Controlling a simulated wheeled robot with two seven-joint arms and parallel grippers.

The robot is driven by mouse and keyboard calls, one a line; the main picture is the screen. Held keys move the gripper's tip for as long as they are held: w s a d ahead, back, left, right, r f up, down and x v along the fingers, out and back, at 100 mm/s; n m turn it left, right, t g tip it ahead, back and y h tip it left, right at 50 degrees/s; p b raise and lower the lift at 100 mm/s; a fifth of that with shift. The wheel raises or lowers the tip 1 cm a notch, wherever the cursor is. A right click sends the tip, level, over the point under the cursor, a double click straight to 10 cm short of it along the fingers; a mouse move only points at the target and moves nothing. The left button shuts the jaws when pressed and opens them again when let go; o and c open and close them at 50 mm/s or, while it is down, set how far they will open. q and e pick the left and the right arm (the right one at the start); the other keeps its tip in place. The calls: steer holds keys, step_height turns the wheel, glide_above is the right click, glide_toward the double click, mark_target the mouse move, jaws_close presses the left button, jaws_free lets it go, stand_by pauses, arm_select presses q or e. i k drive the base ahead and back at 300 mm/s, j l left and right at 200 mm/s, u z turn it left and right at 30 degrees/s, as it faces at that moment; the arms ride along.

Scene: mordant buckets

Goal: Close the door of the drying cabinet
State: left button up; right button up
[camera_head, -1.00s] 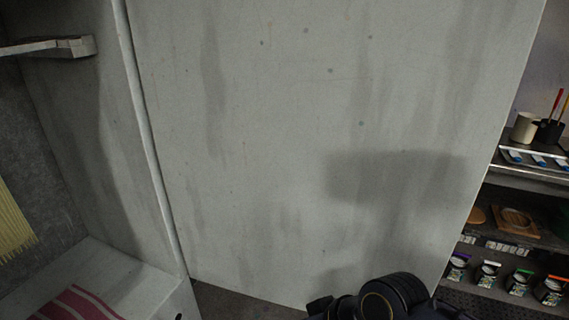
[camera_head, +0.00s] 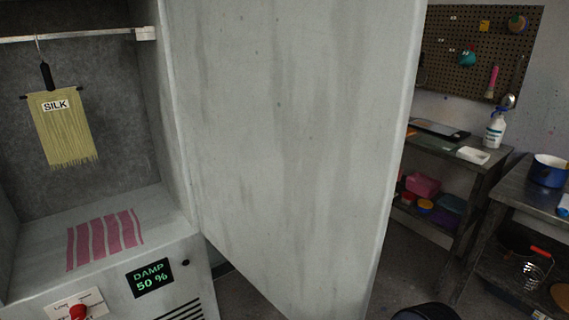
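The drying cabinet (camera_head: 105,285) stands at the left with its grey interior exposed. Its door (camera_head: 285,150) is a large pale grey panel, hinged at the cabinet's right side and standing open, swung out towards me. The door's free edge is on the right. Inside, a yellow fringed cloth labelled SILK (camera_head: 62,130) hangs from a rail, and a pink striped cloth (camera_head: 104,238) lies on the cabinet floor. Neither of my grippers shows. A dark rounded part, likely of my own arm, is at the bottom edge.
A display (camera_head: 150,278) on the cabinet front reads DAMP 50 %, beside a red knob (camera_head: 79,312). Right of the door are a workbench (camera_head: 455,150) with a spray bottle (camera_head: 495,128) and a dark table (camera_head: 520,195) with a blue pot (camera_head: 549,170). Floor shows between.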

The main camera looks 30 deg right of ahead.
mark_target(295, 114)
steer(key=l+u, duration=0.2)
steer(key=l, duration=0.25)
steer(key=k+l+u, duration=0.2)
steer(key=l, duration=0.25)
steer(key=l+u, duration=0.2)
steer(key=l, duration=0.25)
steer(key=i+l+u, duration=0.1)
steer(key=l, duration=0.2)
steer(key=i+l, duration=0.15)
steer(key=l, duration=0.15)
steer(key=i+l+u, duration=0.15)
steer(key=l, duration=0.2)
